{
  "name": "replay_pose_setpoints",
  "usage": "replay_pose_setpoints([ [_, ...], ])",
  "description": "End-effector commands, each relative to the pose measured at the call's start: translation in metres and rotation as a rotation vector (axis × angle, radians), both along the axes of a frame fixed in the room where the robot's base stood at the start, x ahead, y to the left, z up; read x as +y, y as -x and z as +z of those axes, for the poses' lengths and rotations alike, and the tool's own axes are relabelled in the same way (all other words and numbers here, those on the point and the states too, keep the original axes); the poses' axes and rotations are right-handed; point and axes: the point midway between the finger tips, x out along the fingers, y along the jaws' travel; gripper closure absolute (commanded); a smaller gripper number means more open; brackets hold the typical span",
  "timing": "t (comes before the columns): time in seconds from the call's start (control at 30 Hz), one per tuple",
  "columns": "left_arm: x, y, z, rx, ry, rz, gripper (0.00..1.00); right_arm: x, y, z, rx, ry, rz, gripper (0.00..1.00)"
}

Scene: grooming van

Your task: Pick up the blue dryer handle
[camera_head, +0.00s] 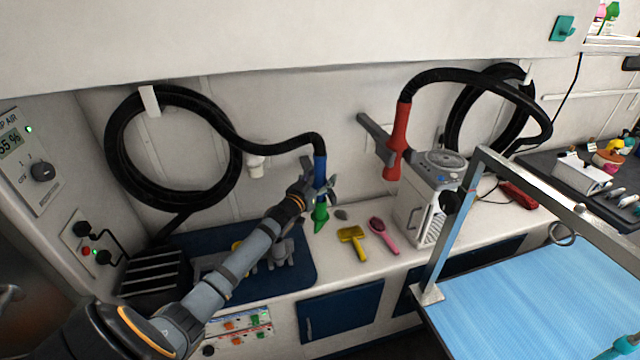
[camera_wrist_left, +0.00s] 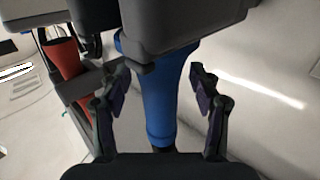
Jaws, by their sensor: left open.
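The blue dryer handle (camera_head: 319,168) hangs at the end of a black hose by the back wall, with a green nozzle (camera_head: 320,215) at its lower end. My left gripper (camera_head: 322,186) is at the handle, its fingers to either side of it. In the left wrist view the blue handle (camera_wrist_left: 158,100) stands between the two open fingers (camera_wrist_left: 160,105), with a visible gap on each side. The top of the handle in that view is partly hidden by a dark grey part. My right gripper is not in view.
A red dryer handle (camera_head: 397,140) hangs in a grey holder to the right, above a white machine (camera_head: 428,195). A yellow brush (camera_head: 353,241) and a pink brush (camera_head: 382,234) lie on the counter. A metal frame (camera_head: 455,225) stands over the blue table (camera_head: 540,300).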

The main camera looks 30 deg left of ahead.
Motion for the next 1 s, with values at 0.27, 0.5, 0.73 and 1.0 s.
replay_pose_setpoints([
  [0.27, 0.000, 0.000, 0.000, 0.000, 0.000, 0.000, 0.66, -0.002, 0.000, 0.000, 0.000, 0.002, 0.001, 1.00],
  [0.5, 0.000, 0.000, 0.000, 0.000, -0.001, 0.000, 0.98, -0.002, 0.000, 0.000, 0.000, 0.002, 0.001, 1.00],
  [0.73, 0.000, 0.000, 0.002, -0.004, -0.001, -0.001, 1.00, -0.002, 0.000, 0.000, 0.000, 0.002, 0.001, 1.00],
  [1.0, -0.003, 0.002, 0.017, -0.007, -0.005, -0.003, 1.00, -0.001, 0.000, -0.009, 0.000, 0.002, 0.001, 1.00],
])
